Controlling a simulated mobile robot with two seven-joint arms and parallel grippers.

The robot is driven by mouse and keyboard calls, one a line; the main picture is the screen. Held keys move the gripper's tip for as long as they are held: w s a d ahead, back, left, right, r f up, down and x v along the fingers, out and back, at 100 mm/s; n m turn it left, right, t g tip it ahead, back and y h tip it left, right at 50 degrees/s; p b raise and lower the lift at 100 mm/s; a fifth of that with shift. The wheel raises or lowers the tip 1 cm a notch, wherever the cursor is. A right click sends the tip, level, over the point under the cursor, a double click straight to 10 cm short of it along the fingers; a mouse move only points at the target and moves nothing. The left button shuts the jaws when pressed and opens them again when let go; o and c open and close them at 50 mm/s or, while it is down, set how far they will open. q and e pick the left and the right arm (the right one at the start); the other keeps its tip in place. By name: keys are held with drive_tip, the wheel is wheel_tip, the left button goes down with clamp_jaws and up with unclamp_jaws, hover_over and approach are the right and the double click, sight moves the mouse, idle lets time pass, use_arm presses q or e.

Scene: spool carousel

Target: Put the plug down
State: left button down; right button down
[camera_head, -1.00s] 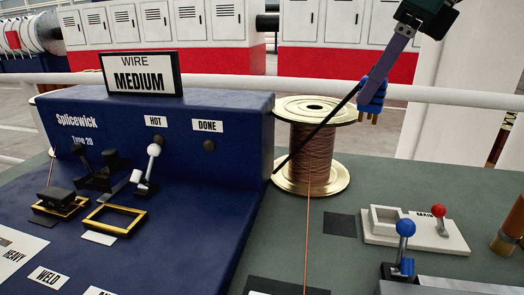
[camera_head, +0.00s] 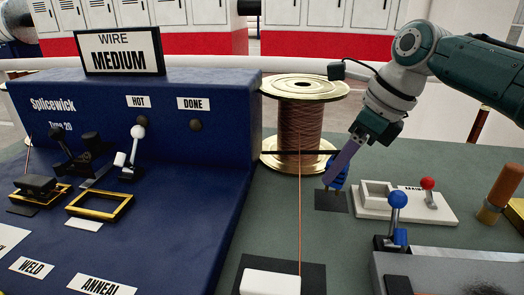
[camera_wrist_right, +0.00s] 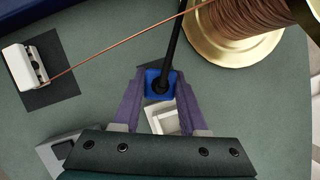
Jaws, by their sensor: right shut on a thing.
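The blue plug (camera_head: 340,180) is between the fingers of my right gripper (camera_head: 334,178). It hangs prongs-down at a dark square patch (camera_head: 331,202) on the bench; whether it touches the patch I cannot tell. In the right wrist view the plug (camera_wrist_right: 153,84) sits between the two purple fingers, which press on its sides. A black cable (camera_wrist_right: 172,45) runs from its top, passing by the wire spool. My left gripper is not in view.
A copper wire spool (camera_head: 304,120) stands behind and left of the plug. A white switch box (camera_head: 376,197) with a red-knobbed lever is close on its right. A blue-knobbed lever (camera_head: 396,215) is nearer. A copper wire (camera_head: 299,220) runs to a white block (camera_head: 270,283).

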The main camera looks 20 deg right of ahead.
drive_tip(key=shift+f, duration=1.05)
drive_tip(key=shift+f, duration=0.1)
drive_tip(key=shift+c, duration=2.2)
unclamp_jaws()
drive_tip(key=shift+r, duration=0.4)
drive_tip(key=p+v, duration=0.3)
drive_tip(key=v, duration=0.8)
drive_tip(key=shift+s+r, duration=0.15)
drive_tip(key=shift+d, duration=0.15)
